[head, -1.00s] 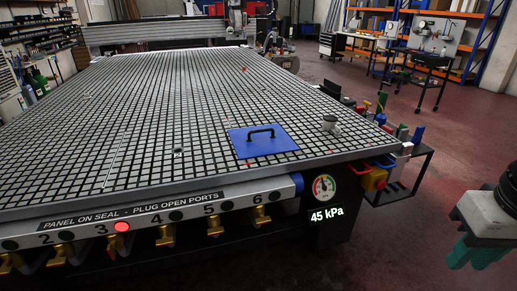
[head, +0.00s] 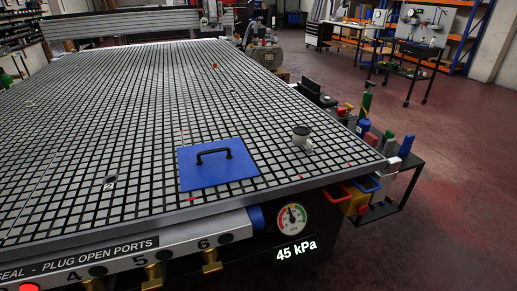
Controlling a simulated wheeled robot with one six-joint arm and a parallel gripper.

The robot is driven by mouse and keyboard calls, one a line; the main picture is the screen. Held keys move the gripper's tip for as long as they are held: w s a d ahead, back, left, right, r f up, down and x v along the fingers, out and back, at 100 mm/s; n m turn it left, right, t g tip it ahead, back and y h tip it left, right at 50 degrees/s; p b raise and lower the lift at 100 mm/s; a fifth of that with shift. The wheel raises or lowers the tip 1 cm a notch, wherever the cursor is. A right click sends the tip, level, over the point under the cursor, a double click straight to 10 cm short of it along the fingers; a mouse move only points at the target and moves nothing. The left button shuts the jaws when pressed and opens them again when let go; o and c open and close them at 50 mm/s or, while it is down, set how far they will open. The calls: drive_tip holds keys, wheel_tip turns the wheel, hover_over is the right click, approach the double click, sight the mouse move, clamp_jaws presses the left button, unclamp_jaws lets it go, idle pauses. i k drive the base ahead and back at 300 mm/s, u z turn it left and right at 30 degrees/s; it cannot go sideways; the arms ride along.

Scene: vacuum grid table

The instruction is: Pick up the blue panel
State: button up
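The blue panel (head: 228,172) is a flat square plate with a black bar handle (head: 213,154) on top. In the head view it lies flat on the gridded vacuum table (head: 110,140), near the front right part. Nothing touches its handle. My gripper is not in the head view now.
Valves line the front edge. A side shelf (head: 409,172) holds bottles. Open red floor (head: 465,190) lies to the right.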

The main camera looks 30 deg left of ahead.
sight(208, 165)
drive_tip(key=z, duration=0.1)
drive_tip(key=i, duration=0.8)
drive_tip(key=u, duration=0.9)
drive_tip(key=i, duration=0.7)
drive_tip(key=u, duration=0.8)
